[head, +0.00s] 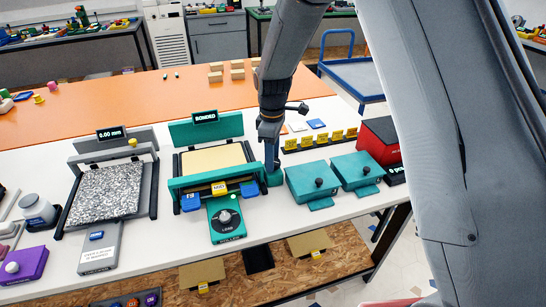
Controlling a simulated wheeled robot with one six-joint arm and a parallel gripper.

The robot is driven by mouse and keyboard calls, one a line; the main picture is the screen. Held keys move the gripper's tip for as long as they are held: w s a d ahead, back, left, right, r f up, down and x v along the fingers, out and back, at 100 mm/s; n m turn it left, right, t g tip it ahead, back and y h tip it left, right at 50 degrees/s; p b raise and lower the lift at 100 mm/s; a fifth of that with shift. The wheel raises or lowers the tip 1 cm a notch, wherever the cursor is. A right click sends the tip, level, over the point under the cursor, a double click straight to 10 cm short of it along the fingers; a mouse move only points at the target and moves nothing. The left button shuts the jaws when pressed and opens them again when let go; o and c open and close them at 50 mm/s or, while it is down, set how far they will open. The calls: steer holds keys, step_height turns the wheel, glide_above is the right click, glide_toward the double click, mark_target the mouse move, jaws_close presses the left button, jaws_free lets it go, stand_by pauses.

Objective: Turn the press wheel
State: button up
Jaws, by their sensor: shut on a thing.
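The teal press (206,132) stands mid-table with a "BONDED" display (205,116) and a cream bed (213,158). The press wheel (275,179) is a teal round part at its right side, mostly hidden behind my gripper. My gripper (271,163) points down at the wheel from above and is shut on it. The fingertips are small and dark here, so the exact grip is hard to see.
A grey machine reading "0.00 mm" with a speckled plate (107,190) stands to the left. Two teal boxes with black knobs (313,182) stand close on the right, with a red box (379,140) beyond. Small wooden blocks (237,74) lie on the orange surface behind.

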steer(key=o, duration=1.1)
steer(key=shift+r, duration=0.15)
step_height(320, 180, up, 8)
steer(key=shift+f+b, duration=0.2)
steer(key=shift+b, duration=0.85)
steer(key=s+d+m, duration=0.5)
steer(key=s+d, duration=0.1)
steer(key=s, duration=0.1)
steer(key=s+d+m, duration=0.5)
steer(key=s+d, duration=0.1)
steer(key=s, duration=0.2)
steer(key=s+d+m+t, duration=0.1)
steer(key=s+d+m, duration=0.3)
steer(key=s+d, duration=0.2)
steer(key=shift+s+d+f+m, duration=0.1)
steer(key=shift+s+f+m, duration=0.1)
steer(key=shift+s, duration=0.2)
steer(key=shift+s+f+m, duration=0.1)
steer(key=shift+s+m, duration=0.1)
steer(key=shift+s, duration=0.15)
